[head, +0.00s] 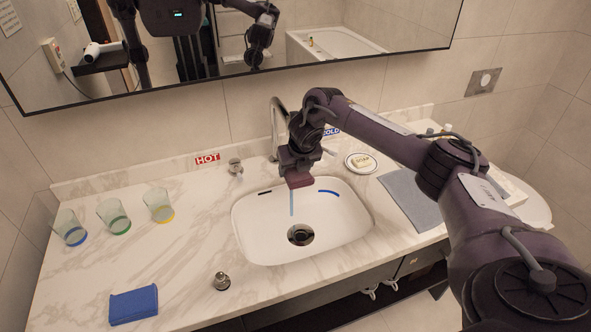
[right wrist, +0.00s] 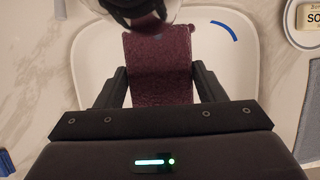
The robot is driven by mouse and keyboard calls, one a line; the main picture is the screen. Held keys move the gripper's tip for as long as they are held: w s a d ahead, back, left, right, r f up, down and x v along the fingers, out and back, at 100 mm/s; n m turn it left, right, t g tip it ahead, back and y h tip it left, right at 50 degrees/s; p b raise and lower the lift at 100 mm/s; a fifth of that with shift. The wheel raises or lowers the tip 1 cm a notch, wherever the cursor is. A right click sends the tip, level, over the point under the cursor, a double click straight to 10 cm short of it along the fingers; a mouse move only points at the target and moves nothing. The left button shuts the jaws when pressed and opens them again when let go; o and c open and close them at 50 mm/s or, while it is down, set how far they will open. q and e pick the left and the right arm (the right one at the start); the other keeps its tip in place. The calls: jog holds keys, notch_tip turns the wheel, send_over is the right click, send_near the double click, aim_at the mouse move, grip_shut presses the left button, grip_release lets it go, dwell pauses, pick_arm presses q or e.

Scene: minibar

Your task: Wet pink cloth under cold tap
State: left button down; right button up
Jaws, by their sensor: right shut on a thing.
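My right gripper (head: 298,172) is over the sink basin (head: 252,231), shut on the pink cloth (head: 299,180), which looks dark reddish pink. In the right wrist view the cloth (right wrist: 160,72) hangs between the two fingers, close to the tap spout (right wrist: 140,10), with a speckled surface. The tap (head: 277,125) stands behind the basin, its spout partly hidden by my arm. A light blue stream (head: 291,204) runs below the cloth toward the drain (head: 300,235). The COLD label (head: 332,132) is partly covered by my arm. My left gripper does not show directly.
The HOT label (head: 207,159) and hot knob (head: 235,166) are left of the tap. A soap dish (head: 361,163) and grey towel (head: 408,198) are right of the basin.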

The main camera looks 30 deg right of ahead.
aim_at(297, 180)
jog(key=shift+s+a+r+p, duration=0.1)
jog(key=shift+s+a+p, duration=0.35)
jog(key=shift+s, duration=0.3)
jog(key=shift+s+a+f+p, duration=0.1)
jog(key=shift+s+a+p, duration=0.2)
jog(key=shift+s+p, duration=0.35)
jog(key=shift+s+a+r+p, duration=0.1)
jog(key=shift+s+a+p, duration=0.3)
jog(key=shift+s, duration=0.4)
jog(key=shift+s+a+p, duration=0.3)
jog(key=shift+s+a, duration=0.05)
jog(key=shift+s, duration=0.25)
jog(key=shift+s+a+p, duration=0.25)
jog(key=shift+s+a, duration=0.1)
jog(key=shift+s, duration=0.25)
jog(key=s+a+r+p, duration=0.2)
jog(key=s+r+p, duration=0.2)
jog(key=p, duration=0.1)
jog(key=shift+s+a+p, duration=0.2)
jog(key=shift+p, duration=0.1)
jog(key=shift+f, duration=0.1)
